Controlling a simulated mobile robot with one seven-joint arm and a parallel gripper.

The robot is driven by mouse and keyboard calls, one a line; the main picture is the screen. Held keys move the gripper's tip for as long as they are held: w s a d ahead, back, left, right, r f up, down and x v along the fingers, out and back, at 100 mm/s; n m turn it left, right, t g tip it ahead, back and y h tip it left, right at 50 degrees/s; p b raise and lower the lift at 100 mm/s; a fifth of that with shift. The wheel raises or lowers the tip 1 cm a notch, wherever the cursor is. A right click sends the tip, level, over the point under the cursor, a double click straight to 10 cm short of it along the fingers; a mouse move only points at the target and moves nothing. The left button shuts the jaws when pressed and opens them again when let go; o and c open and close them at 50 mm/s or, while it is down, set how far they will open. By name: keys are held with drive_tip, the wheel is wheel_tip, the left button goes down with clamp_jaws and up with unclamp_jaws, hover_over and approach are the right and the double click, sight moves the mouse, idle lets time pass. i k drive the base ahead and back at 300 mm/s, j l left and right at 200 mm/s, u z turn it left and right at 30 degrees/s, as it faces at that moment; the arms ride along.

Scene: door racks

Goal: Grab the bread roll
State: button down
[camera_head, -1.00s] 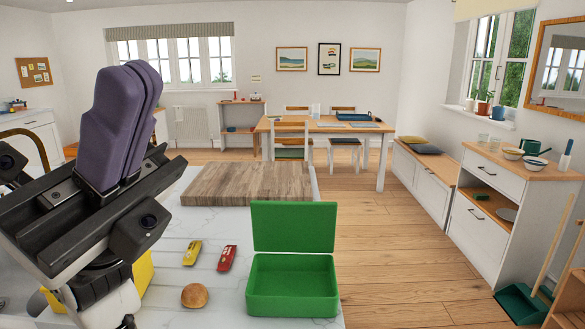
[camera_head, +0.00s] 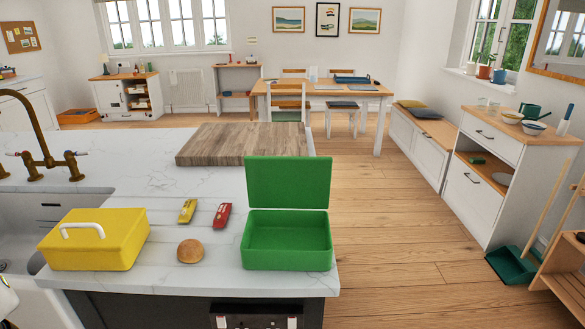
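The bread roll (camera_head: 190,251) is small, round and golden brown. It lies on the white marble counter near its front edge, between a yellow box and an open green box. Nothing covers it. My gripper is out of the picture now, so its opening does not show.
The closed yellow box (camera_head: 96,240) with a white handle stands left of the roll. The green box (camera_head: 288,245) stands right, its lid up. A wooden board (camera_head: 245,145) lies further back.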

sight(191, 250)
drive_tip(key=i+l+z, duration=0.25)
drive_tip(key=l+z, duration=0.2)
drive_tip(key=i+l+z, duration=0.4)
drive_tip(key=l, duration=0.2)
drive_tip(key=i+l+z, duration=0.45)
drive_tip(key=i+l+u, duration=0.1)
drive_tip(key=i+u, duration=0.2)
drive_tip(key=i, duration=0.15)
drive_tip(key=i+l+u, duration=0.3)
drive_tip(key=i+u, duration=0.25)
drive_tip(key=u, duration=0.15)
drive_tip(key=i+u, duration=0.2)
drive_tip(key=u, duration=0.2)
drive_tip(key=i+l+u, duration=0.1)
drive_tip(key=i+u, duration=0.25)
drive_tip(key=i+l+u, duration=0.1)
drive_tip(key=u, duration=0.35)
drive_tip(key=i+l+u, duration=0.15)
drive_tip(key=u, duration=0.3)
drive_tip(key=i+l+u, duration=0.2)
drive_tip(key=u, duration=0.2)
drive_tip(key=i+l+u, duration=0.1)
drive_tip(key=u, duration=0.35)
drive_tip(key=l+u, duration=0.45)
drive_tip(key=i+l+u, duration=0.1)
drive_tip(key=l+u, duration=0.75)
